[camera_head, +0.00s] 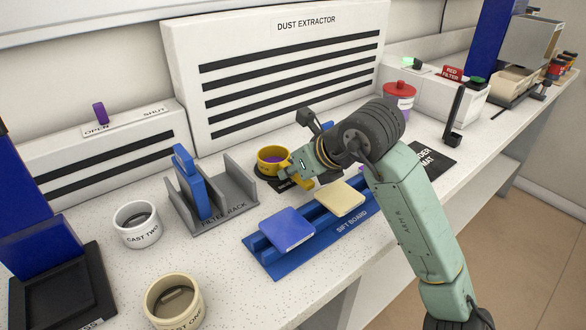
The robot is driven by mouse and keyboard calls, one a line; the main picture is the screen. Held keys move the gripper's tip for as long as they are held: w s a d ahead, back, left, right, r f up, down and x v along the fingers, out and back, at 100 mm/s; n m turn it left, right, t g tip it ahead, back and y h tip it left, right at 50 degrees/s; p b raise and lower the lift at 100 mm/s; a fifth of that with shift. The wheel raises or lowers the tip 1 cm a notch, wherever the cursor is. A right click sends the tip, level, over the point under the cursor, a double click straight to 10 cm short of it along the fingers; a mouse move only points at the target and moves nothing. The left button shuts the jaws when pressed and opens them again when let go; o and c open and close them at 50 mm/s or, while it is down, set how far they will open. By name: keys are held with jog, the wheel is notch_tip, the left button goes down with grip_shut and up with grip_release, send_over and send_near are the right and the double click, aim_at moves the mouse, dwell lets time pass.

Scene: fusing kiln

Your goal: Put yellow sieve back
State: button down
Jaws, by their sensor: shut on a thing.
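The yellow sieve (273,154) is a round yellow cup with purple showing inside. It is at the middle of the counter, in front of the dust extractor, over a dark round base beside a black label (287,184), partly hidden. Whether it rests on the base or hangs just above it, I cannot tell. My gripper (290,170) reaches in from the right and is shut on the sieve's right side. The fingertips are small and partly hidden by the wrist.
The blue sift board (267,262) in front carries a blue tile (287,229) and a cream tile (340,198). The filter rack (240,190) holds a blue filter (189,178). Two cups (137,224) (173,302) stand left. A red-lidded jar (399,98) and black powder mat (432,158) are right.

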jog(key=c, duration=1.5)
grip_release()
jog(key=shift+r+p, duration=0.25)
jog(key=shift+p, duration=0.15)
jog(key=b+v, duration=0.3)
jog(key=v, duration=0.9)
jog(key=shift+f, duration=0.15)
